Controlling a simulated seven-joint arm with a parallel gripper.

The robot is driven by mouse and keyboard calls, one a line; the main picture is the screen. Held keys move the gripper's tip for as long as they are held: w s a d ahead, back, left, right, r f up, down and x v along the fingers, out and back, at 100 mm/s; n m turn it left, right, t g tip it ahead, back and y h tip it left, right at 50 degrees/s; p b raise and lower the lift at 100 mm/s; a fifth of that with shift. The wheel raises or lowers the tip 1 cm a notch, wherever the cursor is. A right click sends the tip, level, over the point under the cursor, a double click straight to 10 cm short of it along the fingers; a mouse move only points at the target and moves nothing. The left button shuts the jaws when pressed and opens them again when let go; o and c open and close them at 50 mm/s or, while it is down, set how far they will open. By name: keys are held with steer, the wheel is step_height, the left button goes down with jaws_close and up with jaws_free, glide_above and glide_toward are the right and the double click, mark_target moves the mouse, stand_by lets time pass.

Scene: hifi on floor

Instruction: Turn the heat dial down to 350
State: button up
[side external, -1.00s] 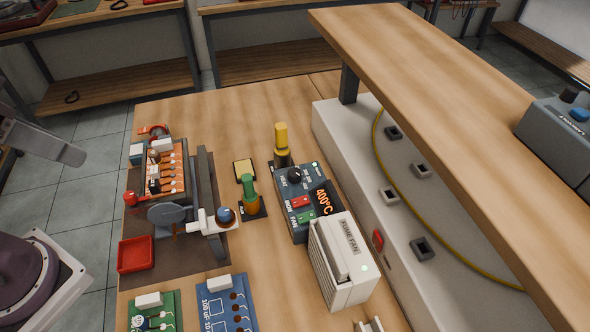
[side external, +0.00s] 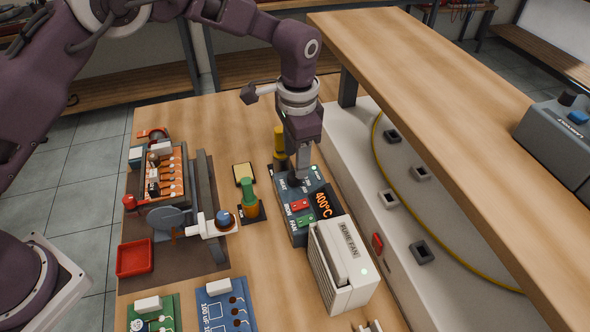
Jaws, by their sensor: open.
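The soldering station (side external: 297,225) is a dark blue-grey box on the wooden bench. Its orange display (side external: 323,204) reads 400°C. It has a red switch (side external: 300,205) and a green switch (side external: 306,220) on its face. My gripper (side external: 298,176) points down over the far end of the station, where the heat dial is. The gripper and its fingers hide the dial, so I cannot tell whether they touch it. The gripper is open.
A yellow-handled tool (side external: 279,141) stands close left of my gripper. A white fume fan (side external: 342,262) stands at the station's near end. A raised wooden shelf (side external: 440,90) overhangs on the right. A green-handled tool (side external: 248,193) stands left of the station.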

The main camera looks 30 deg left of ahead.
mark_target(294, 179)
step_height(294, 179, down, 5)
steer(key=shift+a+f, duration=0.1)
steer(key=shift+a, duration=0.05)
steer(key=shift+c, duration=0.4)
jaws_close()
steer(key=shift+w, duration=0.1)
steer(key=n, duration=0.4)
steer(key=shift+n, duration=1.8)
